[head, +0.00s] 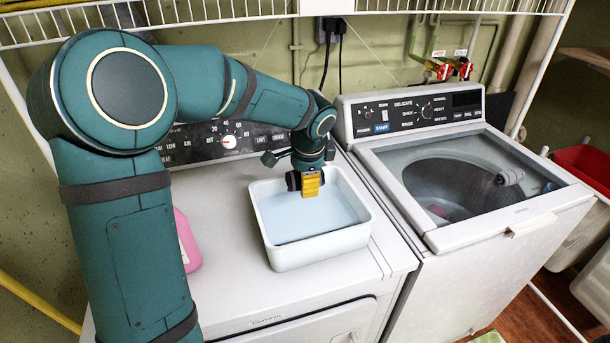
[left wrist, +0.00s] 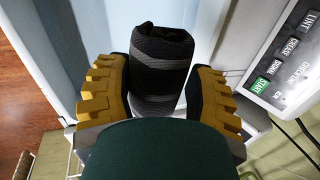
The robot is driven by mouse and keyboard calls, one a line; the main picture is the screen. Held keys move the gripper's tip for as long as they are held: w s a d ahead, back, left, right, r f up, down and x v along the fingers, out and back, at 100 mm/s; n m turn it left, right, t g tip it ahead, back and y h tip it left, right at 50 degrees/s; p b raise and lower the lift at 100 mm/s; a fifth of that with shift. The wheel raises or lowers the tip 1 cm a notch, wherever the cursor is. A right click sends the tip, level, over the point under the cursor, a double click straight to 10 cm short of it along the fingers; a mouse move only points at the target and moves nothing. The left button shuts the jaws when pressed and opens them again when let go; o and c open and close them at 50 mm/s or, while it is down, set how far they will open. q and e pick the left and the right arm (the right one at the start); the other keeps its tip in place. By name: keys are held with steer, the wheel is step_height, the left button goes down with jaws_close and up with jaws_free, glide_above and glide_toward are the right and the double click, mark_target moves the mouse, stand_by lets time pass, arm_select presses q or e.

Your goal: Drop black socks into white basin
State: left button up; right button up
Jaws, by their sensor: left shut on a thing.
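The white basin (head: 322,248) stands on top of the left machine and has a pale blue inside. My left gripper (head: 311,184) is over the rear part of the basin, pointing down, with its yellow fingers showing. In the left wrist view, the rolled black socks (left wrist: 160,75) with grey bands sit between the yellow fingers of my left gripper (left wrist: 163,90), which is shut on them. In the head view the socks are mostly hidden by the gripper. Nothing is seen lying in the visible part of the basin. My right gripper is out of view.
A washer (head: 480,240) with a clear lid stands to the right of the basin. A pink bottle (head: 187,240) is partly hidden behind my left arm. A white wire shelf (head: 230,18) runs above. The machine top in front of the basin is clear.

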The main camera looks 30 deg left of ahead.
arm_select(q)
steer(key=o, duration=1.2)
steer(key=shift+o, duration=0.2)
steer(key=shift+r, duration=0.15)
steer(key=v, duration=1.2)
